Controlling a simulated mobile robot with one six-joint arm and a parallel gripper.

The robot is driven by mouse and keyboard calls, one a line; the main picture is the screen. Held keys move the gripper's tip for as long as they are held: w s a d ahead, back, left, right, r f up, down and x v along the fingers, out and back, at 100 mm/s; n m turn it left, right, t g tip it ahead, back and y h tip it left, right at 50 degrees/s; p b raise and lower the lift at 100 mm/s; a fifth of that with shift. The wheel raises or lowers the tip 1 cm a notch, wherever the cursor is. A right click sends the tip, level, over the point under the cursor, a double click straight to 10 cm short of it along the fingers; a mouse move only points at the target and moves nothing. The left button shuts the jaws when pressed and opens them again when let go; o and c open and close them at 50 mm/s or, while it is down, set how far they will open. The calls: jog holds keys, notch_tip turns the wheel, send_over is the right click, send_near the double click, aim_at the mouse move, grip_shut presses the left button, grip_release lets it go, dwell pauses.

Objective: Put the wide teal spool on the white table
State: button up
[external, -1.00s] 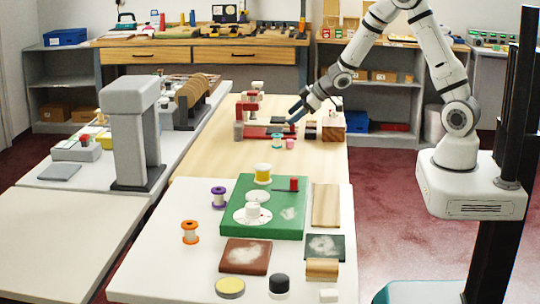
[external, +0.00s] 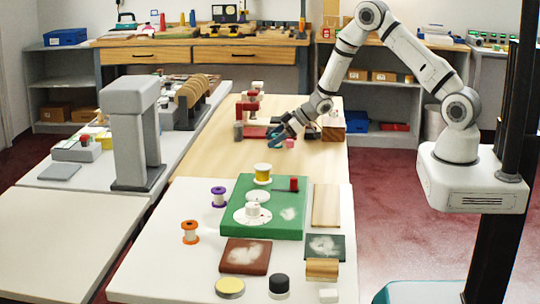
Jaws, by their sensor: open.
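My gripper (external: 276,138) is open and lowered at the far part of the wooden table, just left of a small pink spool-like item (external: 289,144). The white table (external: 185,272) stands in the foreground, adjoining the near end of the wooden table. On it are an orange spool (external: 190,232), a purple spool (external: 218,197) and a yellow spool (external: 262,174).
A green board (external: 238,190) with a white dial, brown and dark pads, a wood block (external: 322,267) and a black-topped round item fill the white table's middle and right. Its front left is clear. A red stand (external: 248,110) and wooden box (external: 332,126) flank my gripper.

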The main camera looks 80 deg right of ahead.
jog(key=shift+w+f, duration=0.15)
jog(key=shift+w, duration=0.1)
jog(key=shift+c, duration=0.2)
